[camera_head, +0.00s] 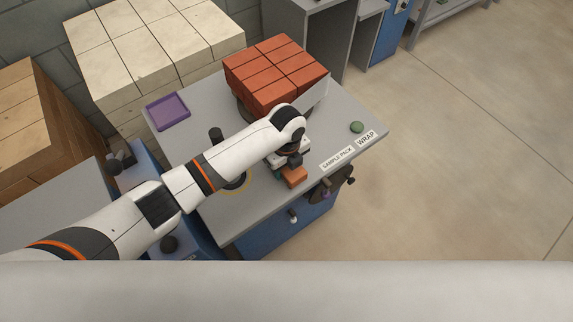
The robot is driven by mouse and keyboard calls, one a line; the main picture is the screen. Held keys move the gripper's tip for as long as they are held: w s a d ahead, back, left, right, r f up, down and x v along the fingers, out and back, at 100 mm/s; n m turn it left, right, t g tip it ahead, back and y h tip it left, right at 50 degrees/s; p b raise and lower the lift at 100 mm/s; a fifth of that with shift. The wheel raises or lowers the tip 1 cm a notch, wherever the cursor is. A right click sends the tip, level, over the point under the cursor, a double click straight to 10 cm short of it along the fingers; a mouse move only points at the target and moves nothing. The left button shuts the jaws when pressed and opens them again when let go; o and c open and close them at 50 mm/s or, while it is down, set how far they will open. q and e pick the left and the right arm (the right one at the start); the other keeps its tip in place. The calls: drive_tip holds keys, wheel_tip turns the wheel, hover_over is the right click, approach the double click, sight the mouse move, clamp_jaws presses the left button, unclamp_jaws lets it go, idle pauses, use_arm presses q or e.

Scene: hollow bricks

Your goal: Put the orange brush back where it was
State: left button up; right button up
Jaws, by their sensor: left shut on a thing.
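My left gripper (286,168) reaches over the grey table from the left and points down near the table's front edge. It is shut on the orange brush (295,178), which shows as a small orange block below and to the right of the fingers. The arm and wrist hide part of the brush and fingertips. I cannot tell whether the brush touches the tabletop. My right gripper is not in view.
A stack of red bricks (275,73) stands on the grey table (215,213) behind the wrist. A purple tray (168,110) lies at the back left. A yellow ring (249,183) shows partly under the arm. A green item (356,127) lies at right.

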use_arm(q)
drive_tip(key=o, duration=1)
drive_tip(key=shift+f, duration=0.1)
drive_tip(key=shift+o, duration=0.2)
wheel_tip(320, 180, up, 12)
drive_tip(key=shift+r, duration=0.15)
